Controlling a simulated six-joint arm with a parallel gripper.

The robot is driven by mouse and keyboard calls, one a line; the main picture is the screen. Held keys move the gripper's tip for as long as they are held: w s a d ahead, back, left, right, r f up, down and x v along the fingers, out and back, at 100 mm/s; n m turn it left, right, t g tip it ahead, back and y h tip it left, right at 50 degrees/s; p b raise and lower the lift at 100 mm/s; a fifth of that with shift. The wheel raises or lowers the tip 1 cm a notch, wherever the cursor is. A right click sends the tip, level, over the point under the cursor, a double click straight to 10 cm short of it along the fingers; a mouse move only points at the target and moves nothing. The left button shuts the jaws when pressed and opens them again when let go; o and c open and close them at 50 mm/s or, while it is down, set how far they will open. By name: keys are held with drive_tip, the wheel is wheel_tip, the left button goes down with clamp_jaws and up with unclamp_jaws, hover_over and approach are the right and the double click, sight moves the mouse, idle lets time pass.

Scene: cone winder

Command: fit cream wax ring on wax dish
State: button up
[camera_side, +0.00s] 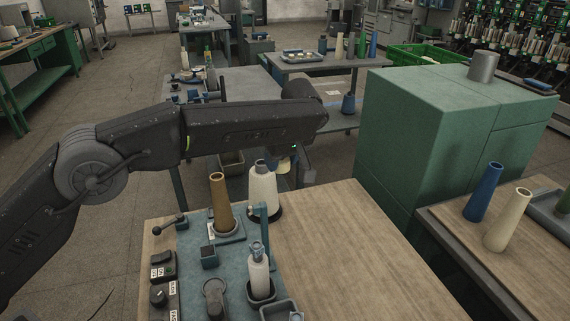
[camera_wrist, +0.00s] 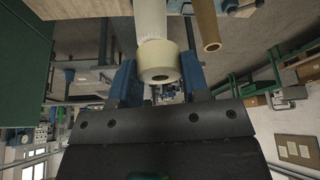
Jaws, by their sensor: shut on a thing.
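In the side view, my gripper (camera_side: 293,170) is under the wrist end, and a small cream patch of the ring (camera_side: 283,166) shows there. It is beside the top of a white yarn cone (camera_side: 263,188). The white cone (camera_wrist: 150,18) appears behind the ring in the wrist view; I cannot tell whether they touch. I cannot clearly tell which fixture is the wax dish.
A brown cone (camera_side: 220,200) stands on the blue-grey panel, with a bottle (camera_side: 259,275) in a dark cup and a square tray (camera_side: 279,311) in front. The wooden tabletop (camera_side: 345,250) to the right is clear. A green cabinet (camera_side: 425,150) stands behind it.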

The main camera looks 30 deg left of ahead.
drive_tip(key=shift+s+a+r, duration=0.25)
drive_tip(key=shift+s+a, duration=0.1)
drive_tip(key=shift+s, duration=0.15)
drive_tip(key=s+a+f+m+t+h, duration=0.1)
drive_tip(key=s+a+m, duration=0.1)
drive_tip(key=s+a, duration=0.45)
drive_tip(key=s+a+m, duration=0.2)
drive_tip(key=s+a, duration=0.1)
drive_tip(key=s, duration=0.7)
drive_tip(key=f, duration=2.2)
drive_tip(key=shift+s+a, duration=0.1)
drive_tip(key=shift+s, duration=0.1)
drive_tip(key=shift+f, duration=2.5)
drive_tip(key=shift+f, duration=0.5)
drive_tip(key=o, duration=1.4)
drive_tip(key=shift+o, duration=0.2)
